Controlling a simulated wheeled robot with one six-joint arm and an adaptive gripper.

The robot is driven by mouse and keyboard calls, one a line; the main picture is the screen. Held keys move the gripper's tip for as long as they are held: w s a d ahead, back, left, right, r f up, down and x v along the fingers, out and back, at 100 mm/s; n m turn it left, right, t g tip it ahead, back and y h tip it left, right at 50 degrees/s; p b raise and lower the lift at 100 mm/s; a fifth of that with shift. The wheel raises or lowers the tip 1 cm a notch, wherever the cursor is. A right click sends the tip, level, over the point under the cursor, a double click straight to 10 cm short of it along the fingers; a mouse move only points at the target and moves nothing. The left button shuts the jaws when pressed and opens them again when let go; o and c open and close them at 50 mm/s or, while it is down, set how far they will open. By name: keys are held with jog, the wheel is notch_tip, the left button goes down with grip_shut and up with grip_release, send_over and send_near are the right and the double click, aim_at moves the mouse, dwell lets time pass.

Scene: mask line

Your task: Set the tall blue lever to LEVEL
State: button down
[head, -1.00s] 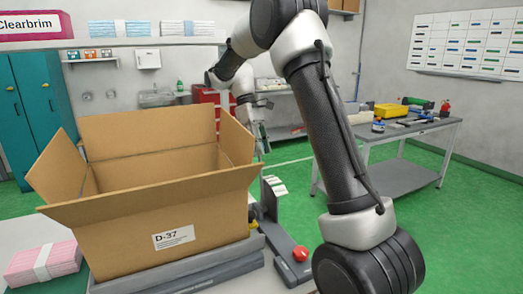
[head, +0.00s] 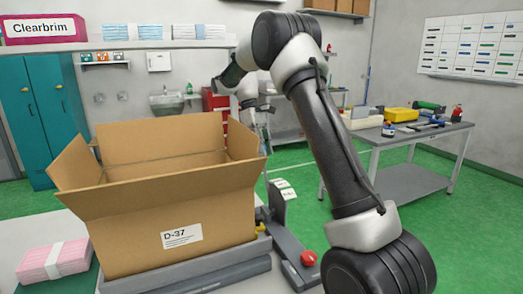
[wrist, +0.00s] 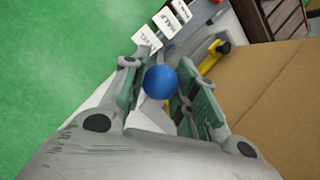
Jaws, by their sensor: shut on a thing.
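The tall blue lever shows in the wrist view as a round blue knob (wrist: 160,82); its shaft is hidden beneath it. My gripper (wrist: 162,92) has its green-padded fingers on either side of the knob and is shut on it. The cards also show in the head view (head: 281,184), beside the big box. In the head view my gripper (head: 264,140) is small and far off, and the blue knob cannot be made out.
A large open cardboard box (head: 180,215) marked D-37 stands close to the lever. A yellow handle (wrist: 213,56) lies between the knob and the box. A red knob (head: 307,258) sits on the grey lever unit. Pink packs (head: 52,262) lie at the left.

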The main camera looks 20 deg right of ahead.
jog(key=c, duration=1.1)
grip_release()
jog(key=shift+w+d, duration=0.1)
jog(key=shift+w, duration=0.1)
jog(key=shift+s, duration=0.15)
